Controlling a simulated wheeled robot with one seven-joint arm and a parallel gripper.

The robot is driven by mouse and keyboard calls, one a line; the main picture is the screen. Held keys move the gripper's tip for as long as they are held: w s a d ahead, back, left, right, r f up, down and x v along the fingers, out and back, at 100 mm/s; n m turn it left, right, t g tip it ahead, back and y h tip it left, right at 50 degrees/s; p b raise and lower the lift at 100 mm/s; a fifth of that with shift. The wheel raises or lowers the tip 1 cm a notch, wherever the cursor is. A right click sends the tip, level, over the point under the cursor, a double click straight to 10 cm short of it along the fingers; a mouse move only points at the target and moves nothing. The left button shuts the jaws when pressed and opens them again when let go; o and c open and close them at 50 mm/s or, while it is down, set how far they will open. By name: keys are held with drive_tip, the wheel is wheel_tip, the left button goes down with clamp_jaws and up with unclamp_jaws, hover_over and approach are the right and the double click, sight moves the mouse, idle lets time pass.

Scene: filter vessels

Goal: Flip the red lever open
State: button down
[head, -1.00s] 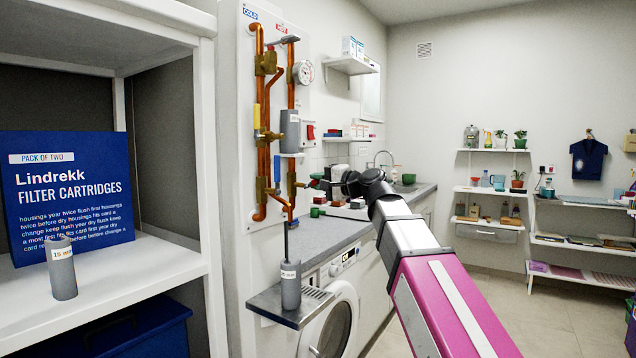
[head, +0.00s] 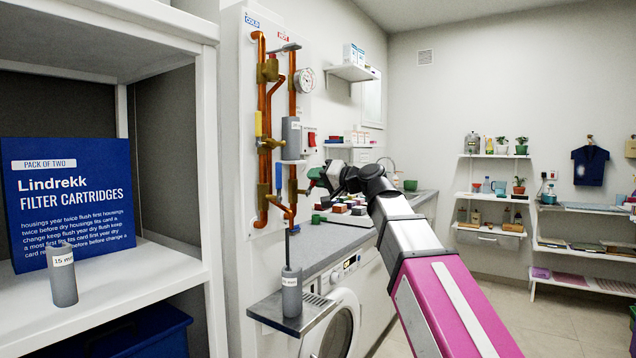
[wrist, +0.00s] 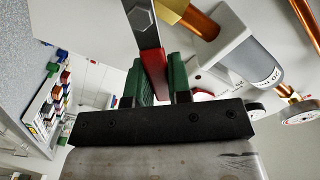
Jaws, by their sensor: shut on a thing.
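The red lever (wrist: 153,66) shows in the wrist view as a flat grey metal bar with a red grip. My gripper (wrist: 158,84) has its green fingers on both sides of the red grip and is shut on it. In the head view my gripper (head: 316,178) is at the right side of the copper pipework (head: 291,100), low on the white board. There the red grip is mostly hidden by my fingers, so the lever's angle is hard to tell.
A blue lever (head: 278,174), a yellow lever (head: 258,123), a gauge (head: 305,80) and a grey cylinder (head: 291,135) are close by on the board. A counter (head: 340,232) with small coloured blocks lies below. A white cabinet (head: 208,150) stands at left.

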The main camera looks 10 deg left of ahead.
drive_tip(key=shift+s+a+r+n, duration=0.15)
drive_tip(key=shift+s+r+n, duration=0.2)
drive_tip(key=shift+n, duration=0.65)
drive_tip(key=c, duration=1)
unclamp_jaws()
drive_tip(key=shift+c, duration=0.2)
